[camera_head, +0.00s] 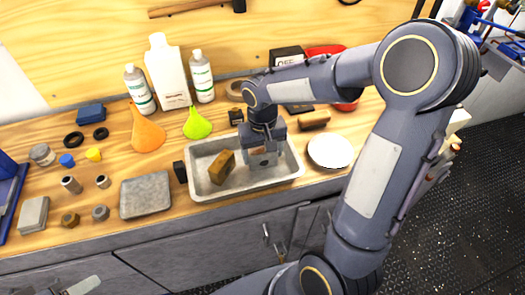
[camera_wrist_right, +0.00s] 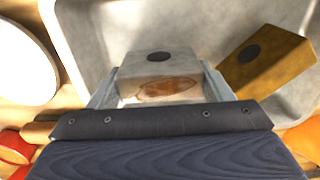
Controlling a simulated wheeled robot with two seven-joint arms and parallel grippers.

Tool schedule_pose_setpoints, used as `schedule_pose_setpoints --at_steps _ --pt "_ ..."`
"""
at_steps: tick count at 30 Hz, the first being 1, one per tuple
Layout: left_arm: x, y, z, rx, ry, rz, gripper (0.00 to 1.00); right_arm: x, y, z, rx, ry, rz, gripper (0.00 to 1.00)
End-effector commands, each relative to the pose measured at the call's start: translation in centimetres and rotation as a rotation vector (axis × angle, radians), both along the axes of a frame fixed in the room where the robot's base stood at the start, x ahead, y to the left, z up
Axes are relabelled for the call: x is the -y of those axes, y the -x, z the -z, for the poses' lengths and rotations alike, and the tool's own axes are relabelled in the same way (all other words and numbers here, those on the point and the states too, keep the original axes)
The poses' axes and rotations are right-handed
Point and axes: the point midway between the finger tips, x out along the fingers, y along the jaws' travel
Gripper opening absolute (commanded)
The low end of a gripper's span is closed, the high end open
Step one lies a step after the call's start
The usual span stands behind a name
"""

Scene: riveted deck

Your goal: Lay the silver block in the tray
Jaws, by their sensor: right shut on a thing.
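The silver block (camera_wrist_right: 158,66), a grey block with a dark round spot, sits between the fingers of my right gripper (camera_wrist_right: 160,88) in the right wrist view. In the head view my right gripper (camera_head: 263,153) reaches down into the grey metal tray (camera_head: 243,187), shut on the silver block, which it partly hides. The block is inside the tray's outline; I cannot tell whether it touches the floor. A brown-gold block (camera_head: 222,167) lies in the tray left of the gripper, and it shows in the wrist view (camera_wrist_right: 266,62).
A white plate (camera_head: 330,150) is right of the tray, and a grey slab (camera_head: 145,195) is to its left. A dark block (camera_head: 180,172) stands by the tray's left edge. Bottles (camera_head: 168,75) and funnels (camera_head: 146,131) are behind. Small parts crowd the left of the bench.

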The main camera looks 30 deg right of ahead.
Motion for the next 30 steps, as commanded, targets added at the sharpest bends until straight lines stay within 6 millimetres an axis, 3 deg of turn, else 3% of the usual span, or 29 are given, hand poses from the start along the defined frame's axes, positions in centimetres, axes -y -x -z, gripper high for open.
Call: schedule_pose_setpoints --at_steps 3,4,8,20,30 --pt "0.0 0.0 0.4 0.000 0.000 0.000 0.51 0.0 0.0 0.4 0.001 -0.001 0.000 0.36" --pt "0.0 0.0 0.3 0.000 0.000 0.000 0.51 0.0 0.0 0.3 0.000 0.000 0.000 0.76" --pt "0.0 0.0 0.2 0.000 0.000 0.000 0.51 0.0 0.0 0.3 0.000 0.000 0.000 0.94" --pt "0.0 0.0 -0.1 0.000 0.000 0.000 0.51 0.0 0.0 -0.6 0.002 0.000 0.001 0.94" --pt "0.0 0.0 -0.6 0.000 0.000 0.000 0.51 0.0 -0.1 -7.4 0.005 -0.001 0.001 0.94"
